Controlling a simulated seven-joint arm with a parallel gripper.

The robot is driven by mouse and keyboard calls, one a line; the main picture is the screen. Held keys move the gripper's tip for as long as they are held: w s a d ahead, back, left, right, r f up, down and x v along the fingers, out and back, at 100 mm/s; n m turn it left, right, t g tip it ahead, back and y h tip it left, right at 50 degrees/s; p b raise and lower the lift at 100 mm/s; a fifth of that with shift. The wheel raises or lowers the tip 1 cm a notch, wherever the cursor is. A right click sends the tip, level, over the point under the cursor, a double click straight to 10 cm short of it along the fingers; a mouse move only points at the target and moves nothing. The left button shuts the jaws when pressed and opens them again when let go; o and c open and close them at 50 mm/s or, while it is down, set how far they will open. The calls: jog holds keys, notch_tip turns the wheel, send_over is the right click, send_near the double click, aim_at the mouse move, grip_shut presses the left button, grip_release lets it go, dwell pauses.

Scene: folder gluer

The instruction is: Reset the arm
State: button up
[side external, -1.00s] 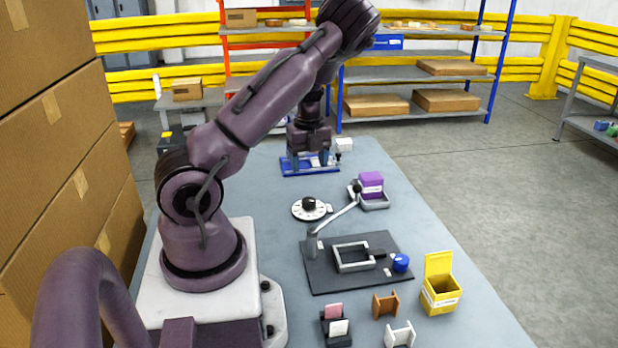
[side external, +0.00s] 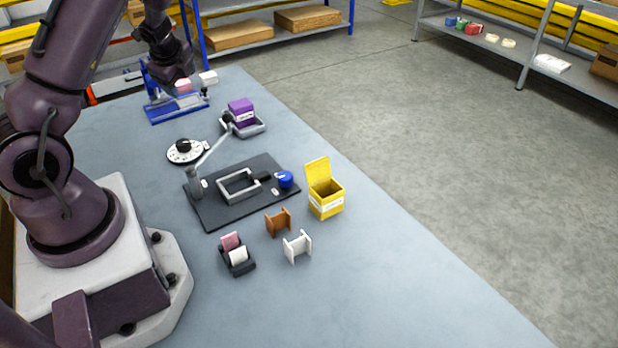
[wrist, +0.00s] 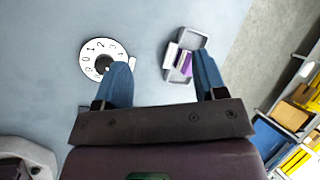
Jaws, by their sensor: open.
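In the side external view my gripper (side external: 172,82) is at the far end of the table, just above and behind a blue fixture (side external: 178,109). A pink block (side external: 183,87) and a white block (side external: 208,78) show beside it; whether the gripper touches anything there is unclear. In the wrist view a white numbered dial (wrist: 92,61) lies by the left finger, and a grey tray (wrist: 197,38) with a purple-and-white box (wrist: 183,62) lies by the right finger.
On the table, a black mat (side external: 222,212) bears a lever-arm and grey frame. A yellow open-lidded box (side external: 326,202), a brown spool (side external: 278,222), a white spool (side external: 297,247) and a black holder (side external: 238,264) stand nearer. The table's right side is bare. Shelves (side external: 270,32) stand behind.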

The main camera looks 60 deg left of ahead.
jog(key=s+d+r+n+t+h, duration=0.1)
jog(key=d+r, duration=0.5)
jog(key=d, duration=0.6)
jog(key=s+d+r+n+t+h, duration=0.1)
jog(key=d+r+n, duration=0.5)
jog(key=d, duration=0.6)
jog(key=s+d+r+n+t+h, duration=0.1)
jog(key=s+d+r+n+h, duration=0.2)
jog(key=d+r, duration=0.4)
jog(key=shift+s+d+r+n, duration=0.25)
jog(key=shift+s+d+n, duration=0.4)
jog(key=shift+d, duration=2.25)
